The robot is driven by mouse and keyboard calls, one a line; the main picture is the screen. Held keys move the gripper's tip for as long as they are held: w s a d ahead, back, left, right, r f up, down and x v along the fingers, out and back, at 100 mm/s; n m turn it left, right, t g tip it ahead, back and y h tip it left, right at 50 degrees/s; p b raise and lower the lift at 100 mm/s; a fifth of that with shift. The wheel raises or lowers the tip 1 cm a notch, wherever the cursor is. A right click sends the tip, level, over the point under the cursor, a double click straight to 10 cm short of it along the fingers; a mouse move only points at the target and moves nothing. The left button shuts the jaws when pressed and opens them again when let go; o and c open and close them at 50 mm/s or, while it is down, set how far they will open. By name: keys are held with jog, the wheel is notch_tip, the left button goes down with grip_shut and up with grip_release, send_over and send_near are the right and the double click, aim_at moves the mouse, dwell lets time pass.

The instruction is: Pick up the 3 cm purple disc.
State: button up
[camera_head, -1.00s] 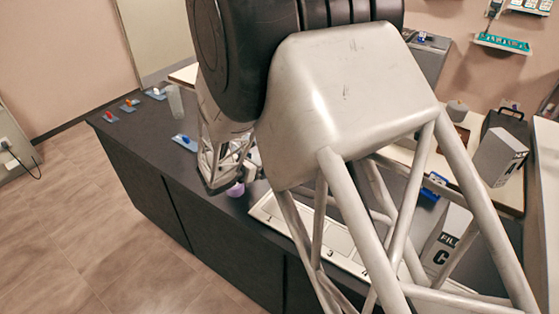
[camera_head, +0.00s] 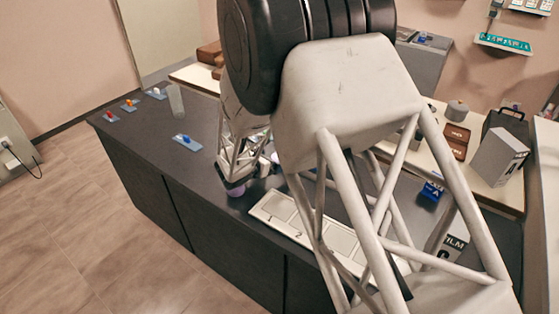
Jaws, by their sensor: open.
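A purple disc (camera_head: 236,191) lies on the dark counter near its front edge, left of the white numbered tray. My gripper (camera_head: 236,178) is low over the counter at the purple disc. The end of my arm covers the disc's upper part, and the fingertips are hard to make out. I cannot tell whether the fingers stand around the disc or just above it. My gripper is open.
A white tray (camera_head: 262,212) with numbered cells lies right of the disc, partly behind my arm. A blue plate (camera_head: 186,143) and a translucent cup (camera_head: 175,99) stand to the left, with several small plates beyond. A blue box (camera_head: 431,191) is at the right.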

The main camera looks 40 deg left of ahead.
jog(key=shift+w, duration=0.2)
jog(key=shift+x, duration=2.6)
jog(key=shift+f, duration=0.1)
jog(key=shift+c, duration=0.2)
jog(key=c, duration=1)
